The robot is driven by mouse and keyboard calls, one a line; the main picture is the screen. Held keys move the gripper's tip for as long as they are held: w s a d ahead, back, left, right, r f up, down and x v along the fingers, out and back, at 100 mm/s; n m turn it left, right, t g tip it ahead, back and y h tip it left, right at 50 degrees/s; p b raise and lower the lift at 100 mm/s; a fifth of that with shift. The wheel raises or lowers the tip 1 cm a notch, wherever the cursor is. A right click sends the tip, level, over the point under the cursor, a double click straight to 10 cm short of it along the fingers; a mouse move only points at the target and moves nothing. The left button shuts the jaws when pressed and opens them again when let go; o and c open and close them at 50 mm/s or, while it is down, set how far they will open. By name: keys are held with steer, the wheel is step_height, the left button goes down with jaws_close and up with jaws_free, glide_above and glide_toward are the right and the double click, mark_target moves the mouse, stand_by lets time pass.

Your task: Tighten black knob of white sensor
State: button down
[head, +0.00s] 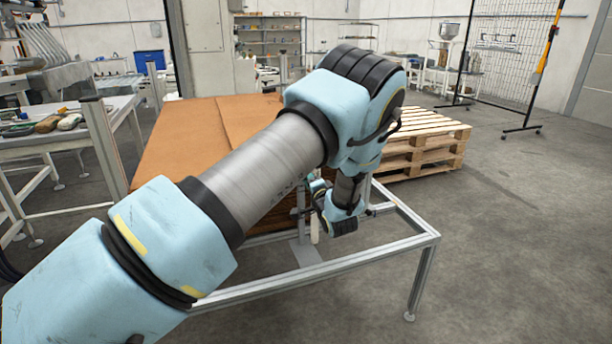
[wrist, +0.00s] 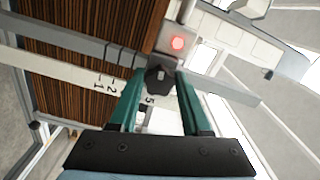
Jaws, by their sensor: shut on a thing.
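In the wrist view the black knob (wrist: 158,84) sits between the green fingers of my gripper (wrist: 160,74), and the fingers are shut on it. The light sensor body (wrist: 170,37) with a glowing red spot lies just beyond the knob, at the top middle. Part of the knob's sides is hidden by the fingers. In the head view my gripper (head: 314,205) is small and partly hidden beside my wrist, low at the metal frame. The knob and sensor cannot be made out clearly there.
A metal frame (head: 355,264) surrounds the work spot. A brown cardboard-topped stack (head: 190,140) stands behind it, with wooden pallets (head: 425,148) to the right. A table with tools (head: 65,135) is at left. The floor at right is open.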

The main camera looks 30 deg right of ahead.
steer(key=shift+r+m, duration=0.1)
steer(key=shift+m, duration=1)
steer(key=shift+c, duration=1.8)
jaws_free()
steer(key=s+a+b, duration=0.1)
steer(key=s, duration=0.9)
steer(key=shift+s+a, duration=0.15)
steer(key=shift+s, duration=0.2)
